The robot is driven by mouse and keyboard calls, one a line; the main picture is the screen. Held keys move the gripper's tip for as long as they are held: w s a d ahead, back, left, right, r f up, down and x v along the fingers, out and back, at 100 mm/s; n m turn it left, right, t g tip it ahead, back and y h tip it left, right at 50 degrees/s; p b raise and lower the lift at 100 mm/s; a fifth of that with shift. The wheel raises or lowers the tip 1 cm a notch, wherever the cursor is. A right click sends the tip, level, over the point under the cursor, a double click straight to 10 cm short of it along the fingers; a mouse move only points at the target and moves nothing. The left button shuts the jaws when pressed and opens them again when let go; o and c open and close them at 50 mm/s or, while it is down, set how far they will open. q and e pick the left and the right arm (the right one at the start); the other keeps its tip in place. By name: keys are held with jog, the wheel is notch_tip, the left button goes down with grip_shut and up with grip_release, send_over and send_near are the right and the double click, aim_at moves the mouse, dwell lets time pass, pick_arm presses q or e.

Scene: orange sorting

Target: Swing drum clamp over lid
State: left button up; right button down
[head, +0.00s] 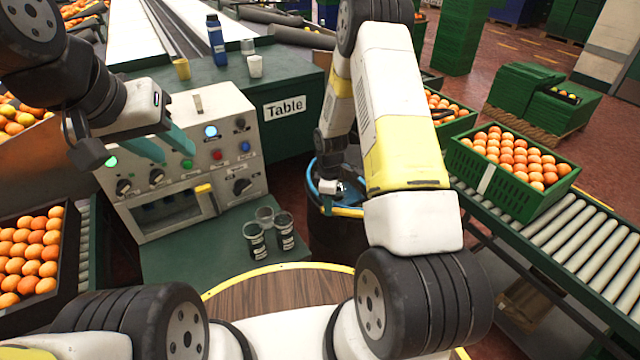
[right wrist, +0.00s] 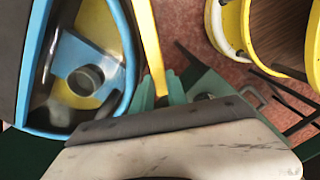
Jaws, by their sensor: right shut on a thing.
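The dark drum (head: 333,238) with a blue rim stands below my right forearm in the head view, partly hidden by the arm. In the right wrist view its blue rim (right wrist: 128,60) curves around a yellow and blue top with a grey round knob (right wrist: 85,80). A yellow clamp bar (right wrist: 148,45) runs beside the rim, outside it. My right gripper (right wrist: 162,90) is shut on this bar with its teal fingers. My left gripper (head: 163,148) is open and empty in front of the control box, its two teal fingers apart.
The control box (head: 222,150) has knobs and buttons. A green crate of oranges (head: 560,172) sits on the roller conveyor (head: 570,240) at right. A blue bottle (head: 216,42) and cups stand behind the box.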

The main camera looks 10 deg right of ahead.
aim_at(335, 214)
jog(key=shift+w+d+r, duration=0.1)
jog(key=shift+w+r, duration=0.05)
jog(key=shift+w, duration=0.15)
dwell(0.5)
jog(key=s+n, duration=0.1)
jog(key=n, duration=0.3)
jog(key=s+n, duration=0.2)
jog(key=n, duration=0.2)
jog(key=s+n, duration=0.2)
jog(key=n, duration=0.2)
jog(key=shift+d, duration=0.35)
jog(key=shift+s+d+n, duration=0.2)
jog(key=shift+n, duration=0.65)
jog(key=shift+s+d+n, duration=0.2)
jog(key=shift+d+n, duration=0.05)
jog(key=shift+n, duration=0.55)
jog(key=shift+s+d+n, duration=0.2)
jog(key=shift+n, duration=0.65)
